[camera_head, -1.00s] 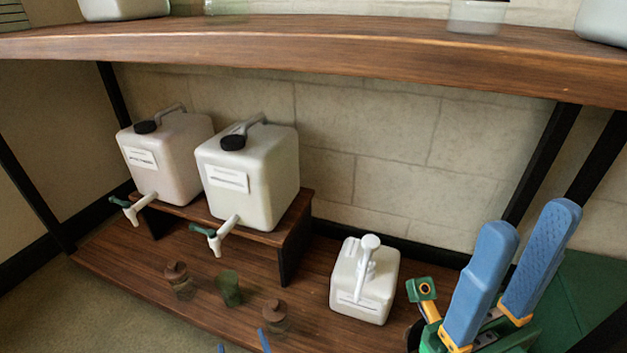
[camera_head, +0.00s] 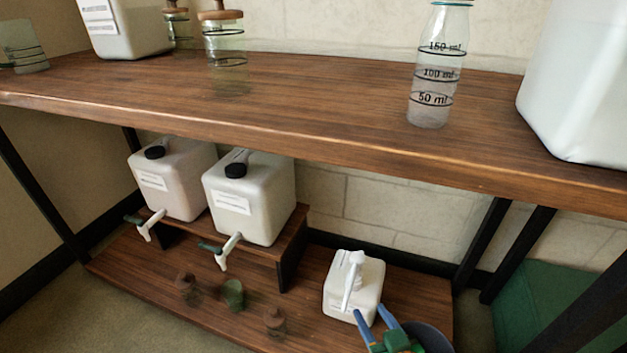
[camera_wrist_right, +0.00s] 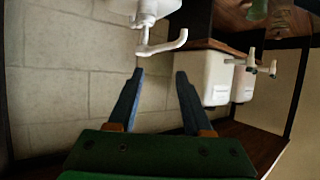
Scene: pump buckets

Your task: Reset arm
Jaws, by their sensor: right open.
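My right gripper (camera_head: 371,312) is open and empty, with blue fingers on a green body, at the lower right of the head view. Its fingertips overlap the lower front of a white pump bucket (camera_head: 340,297) on the lower shelf; I cannot tell whether they touch. The bucket has a white pump (camera_head: 354,275). In the right wrist view the fingers (camera_wrist_right: 160,75) stand apart with bare wall between them. A white pump spout (camera_wrist_right: 165,46) shows just beyond the fingertips. My left gripper is in neither view.
The upper shelf (camera_head: 300,120) overhangs the lower shelf (camera_head: 150,285). It bears a marked bottle (camera_head: 430,105) and a large white container (camera_head: 580,90). Two white canisters with taps, one left (camera_head: 175,185) and one right (camera_head: 255,205), stand on a riser. Small jars (camera_head: 234,293) stand in front.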

